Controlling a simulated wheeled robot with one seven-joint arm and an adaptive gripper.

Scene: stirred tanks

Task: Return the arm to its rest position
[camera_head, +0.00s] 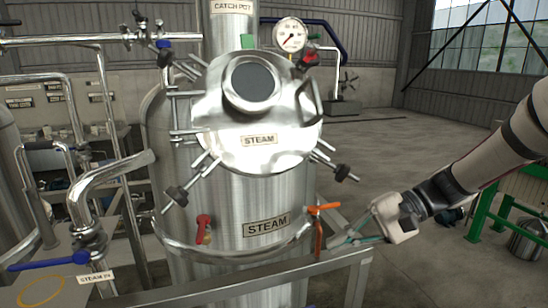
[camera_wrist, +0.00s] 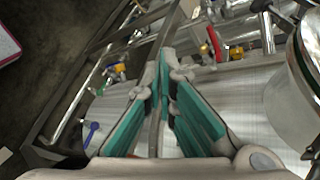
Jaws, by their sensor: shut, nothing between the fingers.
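My arm reaches in from the right in the head view. My gripper (camera_head: 342,241) is at its end, with the fingers pointing left, beside the lower right side of the steel tank (camera_head: 240,215) marked STEAM. The fingers look close to an orange-handled valve (camera_head: 318,209); I cannot tell whether they touch it. In the wrist view the two teal-padded fingers (camera_wrist: 163,75) converge at their tips with nothing between them.
The tank's round lid (camera_head: 258,140) has several clamp bolts around it. A pressure gauge (camera_head: 290,35) stands above. A metal rail (camera_head: 240,283) runs below my gripper. A green frame (camera_head: 500,215) stands at right. Blue (camera_head: 45,260) and red (camera_head: 203,225) valve handles are at left.

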